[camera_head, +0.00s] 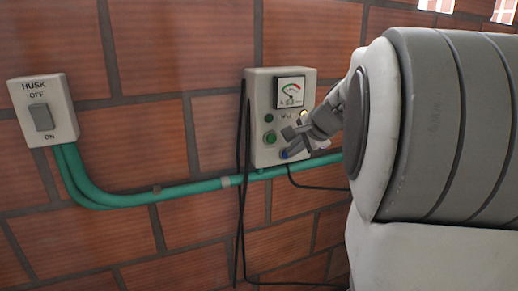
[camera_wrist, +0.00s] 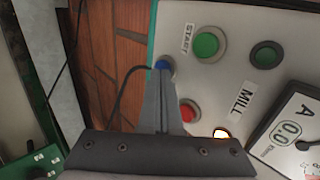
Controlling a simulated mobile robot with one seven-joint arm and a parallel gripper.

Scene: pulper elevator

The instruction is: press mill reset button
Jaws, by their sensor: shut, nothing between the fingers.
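The mill control box (camera_head: 262,135) is a pale grey panel on the brick wall, with a meter on top and several buttons. In the wrist view it appears turned sideways, labelled MILL and START. A small blue button (camera_wrist: 163,65) sits at the panel's edge beside the green START button (camera_wrist: 207,44); no reset label is readable.
A red button (camera_wrist: 188,111) and a lit lamp (camera_wrist: 222,134) lie close to my fingers. A HUSK switch box (camera_head: 43,110) is on the wall at left. A green conduit (camera_head: 150,196) and black cables (camera_head: 241,190) run below and beside the mill box.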

